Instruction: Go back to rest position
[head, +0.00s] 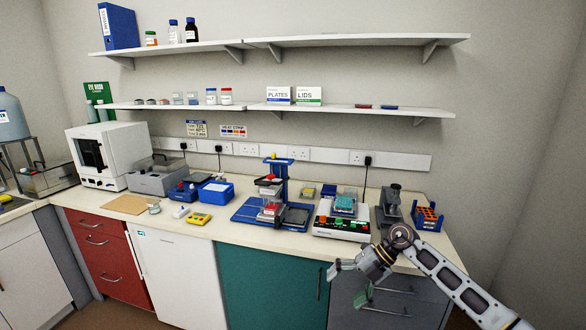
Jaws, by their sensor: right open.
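My right gripper (350,281) shows at the lower right of the head view. Its arm comes in from the lower right corner. The jaws are open and apart, with nothing between them. The gripper hangs in front of the bench, before the grey drawers, below the level of the bench top. My left gripper is not in the head view.
The bench top (260,245) runs across the view. A blue stand (281,183), a white device with coloured buttons (341,222), a dark grey instrument (389,207) and an orange-and-blue rack (428,216) stand near the right. A yellow device (198,218) lies further left.

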